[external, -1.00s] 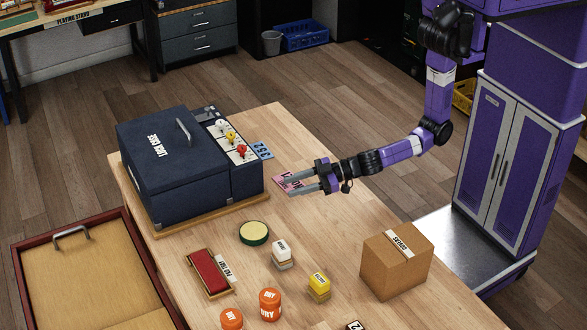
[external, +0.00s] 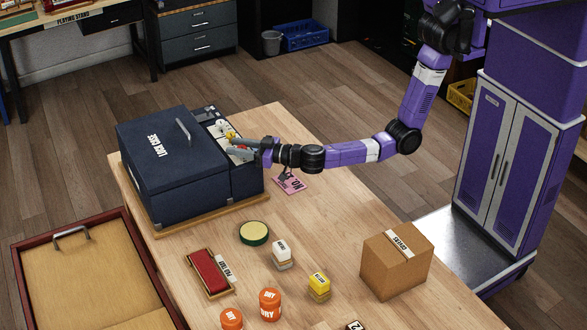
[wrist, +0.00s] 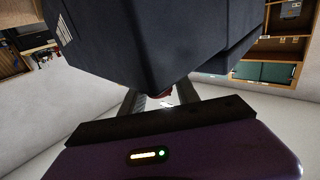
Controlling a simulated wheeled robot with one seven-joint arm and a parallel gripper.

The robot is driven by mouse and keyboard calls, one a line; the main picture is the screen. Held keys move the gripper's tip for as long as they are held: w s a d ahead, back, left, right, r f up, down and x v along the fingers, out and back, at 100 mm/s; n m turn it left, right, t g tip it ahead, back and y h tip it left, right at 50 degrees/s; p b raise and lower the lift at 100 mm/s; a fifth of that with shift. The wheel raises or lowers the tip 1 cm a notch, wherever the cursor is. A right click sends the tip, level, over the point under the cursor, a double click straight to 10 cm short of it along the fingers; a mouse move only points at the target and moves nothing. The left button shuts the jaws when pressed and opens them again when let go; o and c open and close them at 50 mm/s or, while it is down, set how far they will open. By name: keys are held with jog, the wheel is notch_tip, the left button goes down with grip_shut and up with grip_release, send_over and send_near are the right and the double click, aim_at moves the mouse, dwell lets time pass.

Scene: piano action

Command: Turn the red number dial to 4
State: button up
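The dark blue lock case (external: 160,165) stands on the table with a row of coloured dials on the lower section at its right. The red dial is hidden behind my gripper in the external view. In the wrist view a bit of the red dial (wrist: 167,92) shows between my fingers, below the dark case. The number it is set to cannot be read. My gripper (external: 230,146) is at the dial row, its fingers pointing left and apart around the red dial; contact cannot be made out. A yellow dial (external: 230,134) shows just beyond the fingers.
A pink card (external: 289,183) lies on the table below my wrist. A green-rimmed round tin (external: 254,233), a red padded block (external: 208,272), a white bottle (external: 282,255), a yellow block (external: 319,287), orange jars (external: 270,303) and a cardboard box (external: 396,262) stand nearer the front.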

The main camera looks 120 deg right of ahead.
jog(key=shift+x, duration=0.8)
grip_shut()
